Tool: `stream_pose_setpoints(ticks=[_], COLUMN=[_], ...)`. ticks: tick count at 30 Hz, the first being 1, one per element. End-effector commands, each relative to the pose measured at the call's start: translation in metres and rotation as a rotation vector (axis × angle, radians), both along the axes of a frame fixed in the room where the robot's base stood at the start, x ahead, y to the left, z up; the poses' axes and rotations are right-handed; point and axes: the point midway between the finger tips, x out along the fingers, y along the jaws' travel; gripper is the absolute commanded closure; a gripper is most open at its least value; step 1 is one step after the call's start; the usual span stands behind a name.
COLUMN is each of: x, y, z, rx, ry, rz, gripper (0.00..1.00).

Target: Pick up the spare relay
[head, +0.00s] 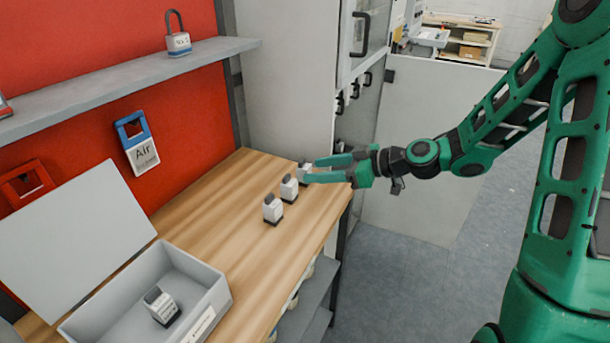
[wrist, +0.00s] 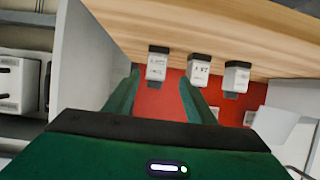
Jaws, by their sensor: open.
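Three small white relays with dark ends stand in a row on the wooden bench: a near relay (head: 272,209), a middle relay (head: 289,188) and a far relay (head: 303,173). Another similar relay (head: 161,306) lies tilted in the grey box. Labels are too small to tell which is the spare. My gripper (head: 311,170) is open at the far relay, its fingertips pointing at it. In the wrist view, that relay (wrist: 157,66) shows between the green fingers (wrist: 158,86), apparently ungripped. The middle relay (wrist: 200,70) and near relay (wrist: 236,78) show to its right.
The grey open box (head: 215,300) stands at the bench's near end, its lid (head: 75,235) raised. A shelf (head: 130,80) with a padlock (head: 178,42) runs along the red wall. A grey cabinet (head: 290,80) stands beyond the bench (head: 225,220).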

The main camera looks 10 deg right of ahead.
Motion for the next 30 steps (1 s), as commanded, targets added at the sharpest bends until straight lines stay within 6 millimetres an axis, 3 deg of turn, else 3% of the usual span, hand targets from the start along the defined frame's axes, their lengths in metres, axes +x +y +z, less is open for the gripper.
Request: stream_pose_setpoints(ticks=[8, 16, 24, 26, 30], x=[0.009, 0.03, 0.033, 0.033, 0.033], y=[0.011, 0.038, 0.042, 0.042, 0.041], z=[-0.006, -0.021, -0.023, -0.023, -0.023], rx=[0.0, 0.0, 0.0, 0.0, 0.0], ry=[0.002, 0.001, 0.001, 0.001, 0.001], rz=[0.001, 0.003, 0.0, 0.0, 0.0], gripper=[0.5, 0.5, 0.5, 0.6, 0.93])
